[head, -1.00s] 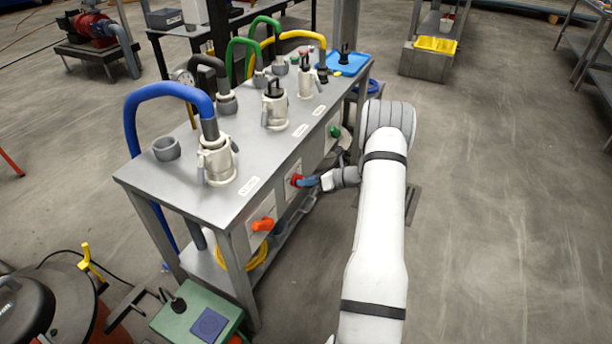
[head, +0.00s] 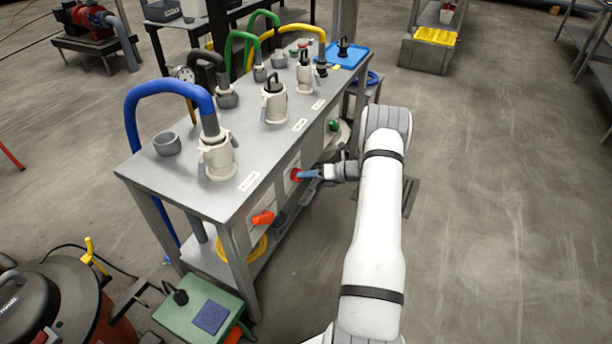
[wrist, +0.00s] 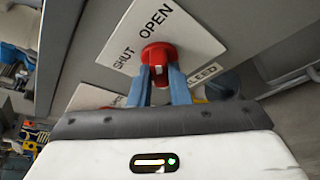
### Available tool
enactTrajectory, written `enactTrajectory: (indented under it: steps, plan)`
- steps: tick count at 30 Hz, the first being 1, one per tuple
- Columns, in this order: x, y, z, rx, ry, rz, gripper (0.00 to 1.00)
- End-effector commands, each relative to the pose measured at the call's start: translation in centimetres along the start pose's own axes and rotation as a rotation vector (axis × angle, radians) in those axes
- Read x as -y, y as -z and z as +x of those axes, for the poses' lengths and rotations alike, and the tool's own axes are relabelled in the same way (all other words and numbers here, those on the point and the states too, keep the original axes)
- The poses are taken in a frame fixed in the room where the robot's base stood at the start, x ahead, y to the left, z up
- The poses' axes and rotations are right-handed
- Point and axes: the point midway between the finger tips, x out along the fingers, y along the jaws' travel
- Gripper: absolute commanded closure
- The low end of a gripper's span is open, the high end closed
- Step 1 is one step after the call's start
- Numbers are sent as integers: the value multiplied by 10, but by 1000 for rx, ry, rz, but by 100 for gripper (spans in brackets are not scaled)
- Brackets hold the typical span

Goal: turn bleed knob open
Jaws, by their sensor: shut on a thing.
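The red bleed knob (wrist: 158,54) sits on a white plate (wrist: 183,28) marked SHUT and OPEN in the wrist view. My gripper (wrist: 158,76) is shut on the knob, with one blue-grey finger on each side. A small white mark shows on the knob between the fingers. The plate looks tilted in this view, with OPEN at the upper right and SHUT at the left. A second label ending in "LEED" is partly hidden behind my right finger. In the head view the red knob (head: 295,174) is on the bench's side, and my gripper (head: 302,175) reaches it from the right.
The grey bench (head: 185,187) carries several white couplings and coloured hoses. An orange handle (head: 263,218) and a green knob (head: 334,126) stick out of the same side. A green box (head: 190,305) is on the floor at front left. Floor right of my arm is clear.

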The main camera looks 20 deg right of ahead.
Motion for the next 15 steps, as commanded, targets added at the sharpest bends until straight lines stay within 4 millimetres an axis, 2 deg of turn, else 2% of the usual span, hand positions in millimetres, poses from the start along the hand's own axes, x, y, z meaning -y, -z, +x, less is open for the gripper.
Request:
enactTrajectory:
  steps: [4,5,12,15]
  plan:
    - [0,4,2,-6,-4,6,100]
    - [0,4,2,-6,-4,6,83]
    - [0,2,1,-3,-2,3,63]
    - [0,2,1,-2,-1,2,62]
